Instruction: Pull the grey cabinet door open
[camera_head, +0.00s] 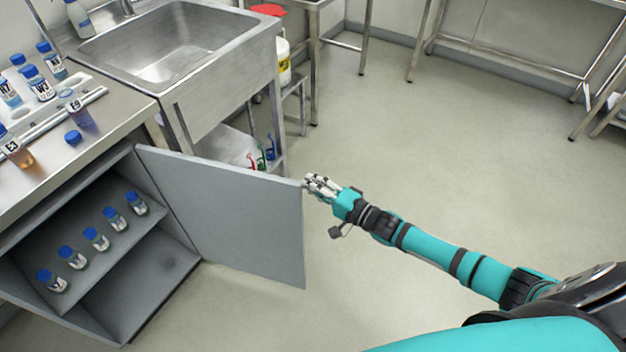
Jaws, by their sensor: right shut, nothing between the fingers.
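The grey cabinet door (225,215) stands wide open, swung out from the cabinet (165,285) under the counter. Its hinge side is at the cabinet's right edge, and its free edge points right into the room. My right gripper (312,184) is at the upper corner of the free edge, shut with nothing held. Its fingertips are at or very near the edge; I cannot tell if they touch. The teal right arm reaches in from the right. My left gripper is not in view. Inside the cabinet, several blue-capped bottles (97,239) stand on a shelf.
The steel counter (105,135) above the cabinet holds several bottles and a loose blue cap (73,137). A steel sink unit (215,75) stands behind the door. Steel tables (500,65) stand at the back right. The floor (420,150) right of the door is clear.

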